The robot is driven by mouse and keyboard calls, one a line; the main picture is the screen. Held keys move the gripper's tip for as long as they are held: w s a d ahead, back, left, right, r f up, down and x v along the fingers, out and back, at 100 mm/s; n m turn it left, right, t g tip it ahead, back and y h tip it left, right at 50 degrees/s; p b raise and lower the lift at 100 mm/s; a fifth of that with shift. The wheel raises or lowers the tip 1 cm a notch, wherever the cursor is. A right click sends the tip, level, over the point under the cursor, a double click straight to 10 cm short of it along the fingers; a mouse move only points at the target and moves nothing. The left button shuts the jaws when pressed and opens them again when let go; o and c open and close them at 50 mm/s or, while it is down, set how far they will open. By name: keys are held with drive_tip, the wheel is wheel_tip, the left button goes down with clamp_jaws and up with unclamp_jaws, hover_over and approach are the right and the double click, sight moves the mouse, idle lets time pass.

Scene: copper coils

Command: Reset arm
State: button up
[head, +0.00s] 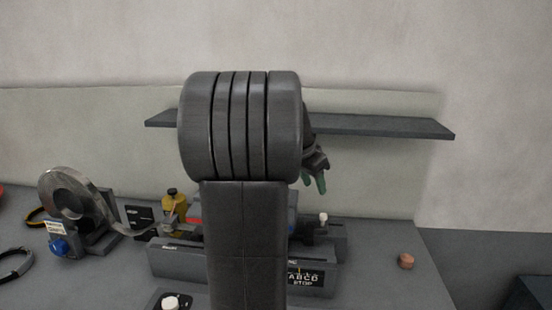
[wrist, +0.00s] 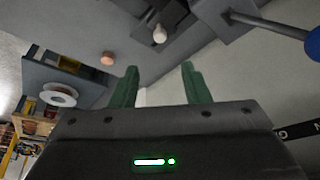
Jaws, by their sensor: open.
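My gripper (head: 316,184) shows in the head view just right of my own dark arm, in front of the wall and above the bench. Only its green fingertips and part of its body show there; the arm hides the rest. In the wrist view the two green fingers (wrist: 160,88) stand apart with nothing between them, so the gripper is open and empty. A copper coil (head: 406,261) lies on the right part of the bench, apart from the gripper. It also shows in the wrist view (wrist: 108,58).
A grey machine (head: 330,258) stands mid-bench, partly hidden by my arm. A metal strip reel (head: 72,200) and a yellow bottle (head: 175,206) are left. A dark shelf (head: 385,126) runs along the wall behind the arm. Bench around the copper coil is clear.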

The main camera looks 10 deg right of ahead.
sight(324, 215)
drive_tip(key=p+x, duration=0.1)
drive_tip(key=x, duration=1.2)
drive_tip(key=shift+s, duration=0.1)
drive_tip(key=shift+s+d+r+p, duration=0.1)
drive_tip(key=shift+s+d+p, duration=0.1)
drive_tip(key=shift+d+p, duration=0.65)
drive_tip(key=shift+s+d, duration=0.15)
drive_tip(key=shift+d, duration=0.45)
